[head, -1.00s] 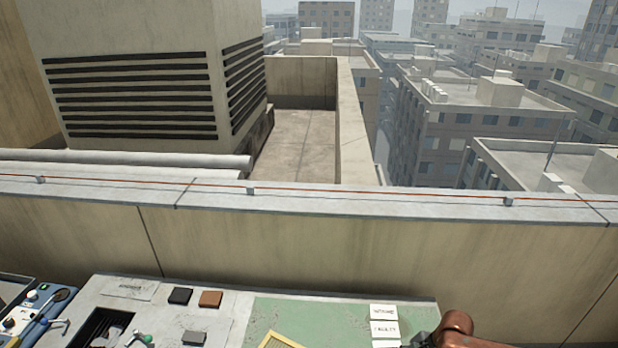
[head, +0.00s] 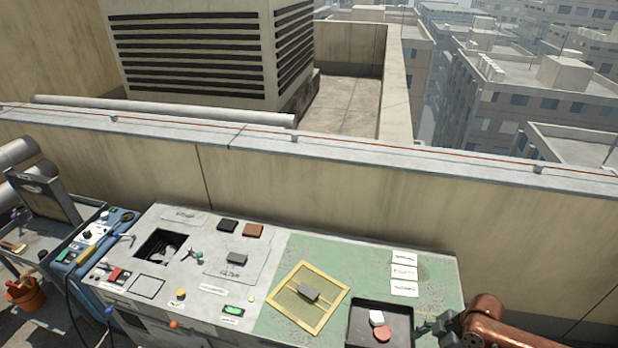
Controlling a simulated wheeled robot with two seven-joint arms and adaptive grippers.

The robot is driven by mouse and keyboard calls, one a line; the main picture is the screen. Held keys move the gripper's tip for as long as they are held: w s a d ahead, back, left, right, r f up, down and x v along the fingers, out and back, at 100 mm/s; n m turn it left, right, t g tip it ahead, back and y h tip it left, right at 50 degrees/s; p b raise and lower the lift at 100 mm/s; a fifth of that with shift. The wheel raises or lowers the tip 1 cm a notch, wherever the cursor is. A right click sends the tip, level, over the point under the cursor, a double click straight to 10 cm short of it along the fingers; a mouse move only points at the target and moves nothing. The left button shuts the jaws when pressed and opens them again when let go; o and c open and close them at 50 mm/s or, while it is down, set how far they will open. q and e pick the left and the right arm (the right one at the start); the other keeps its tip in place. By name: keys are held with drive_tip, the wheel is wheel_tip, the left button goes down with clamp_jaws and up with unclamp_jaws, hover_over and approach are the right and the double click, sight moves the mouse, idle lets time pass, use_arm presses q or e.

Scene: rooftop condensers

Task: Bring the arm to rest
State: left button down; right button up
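My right arm (head: 492,322), copper-coloured, comes in at the lower right corner. Its dark gripper (head: 436,326) is at the right end of the bench, just right of a black tray (head: 352,318). The fingers are small and partly blurred into the arm, so I cannot tell whether they are open or shut. A white piece (head: 377,317) and a reddish piece (head: 383,333) lie in the tray. My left gripper is not in view.
The bench (head: 210,292) has a grey left part and a green right part. White labels (head: 404,272) lie behind the tray. A square opening (head: 150,240) is at left. A parapet (head: 350,200) runs behind.

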drive_tip(key=s+a+f+m+t, duration=0.35)
drive_tip(key=a+f, duration=0.35)
drive_tip(key=a, duration=0.5)
drive_tip(key=s+d+f+m+h, duration=0.3)
drive_tip(key=s+d+m+h, duration=0.3)
drive_tip(key=s+d+m, duration=0.8)
drive_tip(key=s+f+n+g+y, duration=0.1)
drive_tip(key=s+f, duration=0.1)
drive_tip(key=f, duration=1.3)
drive_tip(key=s+f+n+g, duration=0.1)
drive_tip(key=s+f, duration=0.1)
drive_tip(key=f, duration=1.4)
drive_tip(key=s+f+g, duration=0.1)
drive_tip(key=s+f, duration=1.5)
drive_tip(key=s, duration=0.2)
drive_tip(key=shift+n, duration=0.45)
